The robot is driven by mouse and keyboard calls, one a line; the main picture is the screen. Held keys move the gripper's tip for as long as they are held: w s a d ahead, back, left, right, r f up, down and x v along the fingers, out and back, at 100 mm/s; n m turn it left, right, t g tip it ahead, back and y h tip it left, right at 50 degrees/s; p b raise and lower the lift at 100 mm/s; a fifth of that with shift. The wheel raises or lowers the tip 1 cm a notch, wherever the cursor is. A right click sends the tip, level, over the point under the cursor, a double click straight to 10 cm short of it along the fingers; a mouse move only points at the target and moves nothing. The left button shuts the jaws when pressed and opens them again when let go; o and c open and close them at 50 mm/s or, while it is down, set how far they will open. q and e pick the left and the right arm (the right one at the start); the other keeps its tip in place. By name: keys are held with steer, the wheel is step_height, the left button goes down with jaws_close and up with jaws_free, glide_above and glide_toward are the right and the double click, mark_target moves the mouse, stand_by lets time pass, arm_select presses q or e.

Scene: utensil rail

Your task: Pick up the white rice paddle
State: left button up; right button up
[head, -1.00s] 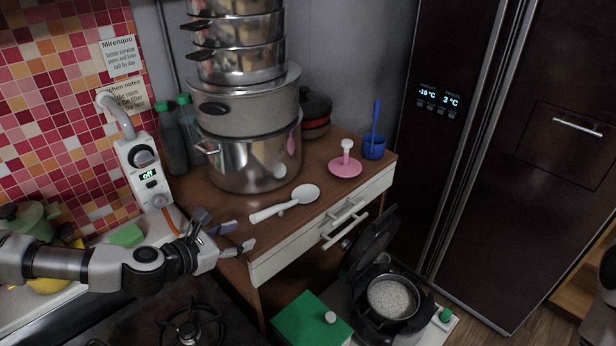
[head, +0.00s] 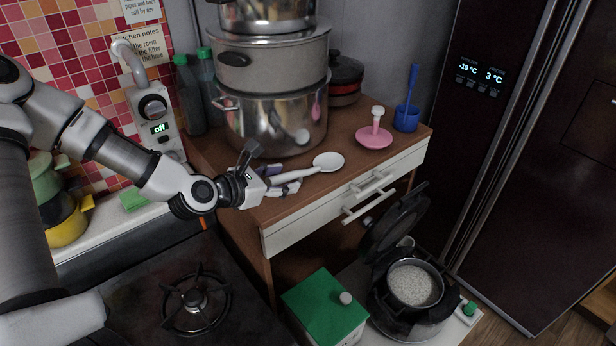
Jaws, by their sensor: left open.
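The white rice paddle (head: 328,161) lies on the wooden counter top, its round end to the right and its handle pointing left toward my left gripper. My left gripper (head: 276,178) is open at the handle end, with one finger on the far side and one on the near side of it. The fingers partly hide the handle's end, and I cannot tell whether they touch it. My right gripper is not in view.
Stacked steel pots (head: 275,110) stand behind the paddle. A pink disc with an upright handle (head: 374,138) and a blue cup (head: 406,118) stand to the right. Below are an open rice cooker (head: 413,284), a green-topped box (head: 322,308) and a stove burner (head: 195,300).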

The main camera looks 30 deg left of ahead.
arm_select(q)
steer(key=shift+x, duration=1.45)
steer(key=shift+s+a+r, duration=0.1)
steer(key=shift+s, duration=0.1)
steer(key=c, duration=0.5)
jaws_close()
steer(key=shift+r, duration=0.1)
